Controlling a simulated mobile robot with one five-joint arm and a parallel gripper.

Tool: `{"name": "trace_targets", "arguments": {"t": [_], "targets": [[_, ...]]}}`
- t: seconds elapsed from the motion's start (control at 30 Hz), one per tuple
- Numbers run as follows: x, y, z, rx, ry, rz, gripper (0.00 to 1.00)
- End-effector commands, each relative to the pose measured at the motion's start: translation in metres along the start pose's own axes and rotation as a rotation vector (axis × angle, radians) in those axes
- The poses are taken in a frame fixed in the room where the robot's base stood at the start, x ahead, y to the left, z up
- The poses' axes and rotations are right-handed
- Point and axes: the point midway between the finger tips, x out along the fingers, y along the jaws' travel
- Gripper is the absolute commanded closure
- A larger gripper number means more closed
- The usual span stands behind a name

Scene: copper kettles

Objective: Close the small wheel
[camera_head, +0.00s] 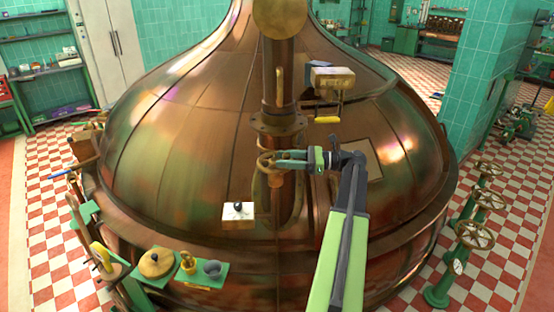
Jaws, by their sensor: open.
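A small brass wheel (266,168) sits low on the copper pipe at the front of the big kettle. My gripper (275,160) reaches in from the right, and its fingertips are at the right side of this wheel. The jaws are open. I cannot tell whether the fingers touch the rim or straddle it. The fingers hide part of the wheel and pipe.
The copper kettle (190,120) fills the middle. A box with a yellow handle (328,119) is above my arm. A white box with a dark knob (238,212) is below left. Several larger handwheels (475,235) stand at right. A green shelf (200,275) is front left.

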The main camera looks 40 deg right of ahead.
Motion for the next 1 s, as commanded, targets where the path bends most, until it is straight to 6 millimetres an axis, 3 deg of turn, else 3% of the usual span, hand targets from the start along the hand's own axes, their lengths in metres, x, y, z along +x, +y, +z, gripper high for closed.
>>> {"name": "trace_targets", "arguments": {"t": [0.2, 0.5, 0.83, 1.0], "targets": [[0.025, 0.0, 0.0, 0.0, 0.0, 0.001, 0.54], [0.027, 0.0, 0.0, 0.0, 0.0, 0.001, 0.55], [0.027, 0.0, 0.0, 0.0, 0.0, 0.002, 0.99], [0.027, 0.0, 0.0, 0.0, 0.0, 0.002, 1.0]]}}
